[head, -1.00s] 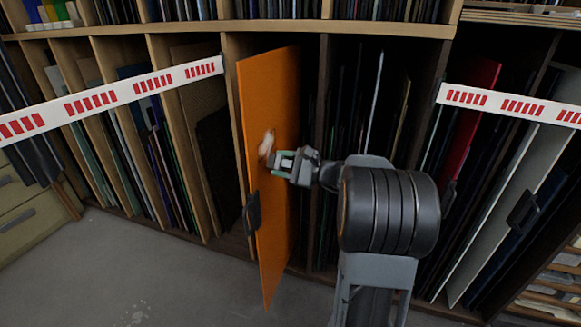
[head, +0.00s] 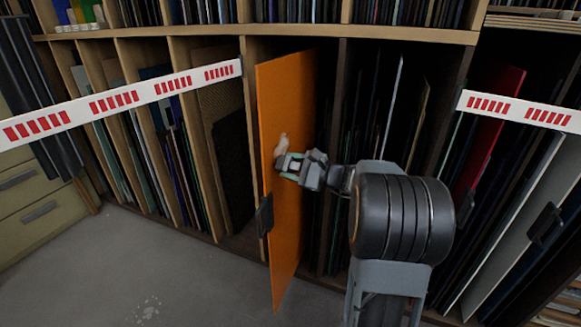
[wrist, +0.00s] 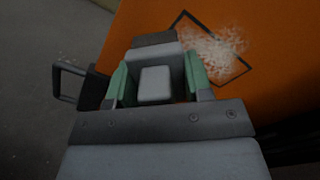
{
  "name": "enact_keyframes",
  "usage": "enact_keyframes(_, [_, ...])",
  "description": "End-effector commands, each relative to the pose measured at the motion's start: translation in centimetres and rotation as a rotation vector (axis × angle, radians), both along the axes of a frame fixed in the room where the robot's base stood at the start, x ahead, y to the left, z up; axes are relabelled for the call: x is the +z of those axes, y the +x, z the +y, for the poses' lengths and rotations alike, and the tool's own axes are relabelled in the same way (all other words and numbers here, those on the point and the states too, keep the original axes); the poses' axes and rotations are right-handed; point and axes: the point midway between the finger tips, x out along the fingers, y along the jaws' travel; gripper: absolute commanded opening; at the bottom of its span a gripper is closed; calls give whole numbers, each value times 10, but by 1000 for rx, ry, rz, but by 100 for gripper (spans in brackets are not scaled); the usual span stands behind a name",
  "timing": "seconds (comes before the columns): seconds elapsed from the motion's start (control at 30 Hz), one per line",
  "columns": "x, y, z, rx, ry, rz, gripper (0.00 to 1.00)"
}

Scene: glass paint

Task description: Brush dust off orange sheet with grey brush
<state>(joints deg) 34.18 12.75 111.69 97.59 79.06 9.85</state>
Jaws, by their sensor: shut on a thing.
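The orange sheet (head: 288,215) stands upright, edge out, pulled partly from a rack slot. A pale dust patch (head: 281,146) lies on its face; the wrist view shows it (wrist: 213,52) overlapping a dark rectangular outline (wrist: 240,76). My gripper (head: 287,166) is in front of the sheet, just below the dust. In the wrist view my gripper (wrist: 158,84) has its green-padded fingers shut on the grey brush (wrist: 155,84). The brush's darker far end (wrist: 154,40) lies left of the dust. I cannot tell whether it touches the sheet.
A black handle (head: 265,215) sits on the sheet's left edge. Wooden racks of upright sheets fill both sides. Red-and-white barrier strips (head: 120,99) cross left and right, with a gap between them at the orange sheet. The grey floor (head: 190,285) in front is clear.

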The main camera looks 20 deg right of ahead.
Motion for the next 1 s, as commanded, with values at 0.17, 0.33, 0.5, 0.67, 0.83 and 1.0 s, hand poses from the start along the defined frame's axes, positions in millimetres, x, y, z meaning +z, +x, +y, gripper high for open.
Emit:
enact_keyframes(0.17, [0,2,2,1,0,-1,27])
enact_keyframes(0.33, [0,5,5,1,0,-1,27])
enact_keyframes(0.5, [0,7,7,1,0,-1,27])
enact_keyframes(0.67, [0,10,9,1,0,-1,27])
enact_keyframes(0.83, [0,12,11,1,-1,-1,27])
enact_keyframes(1.0, [0,14,13,0,-1,-1,27])
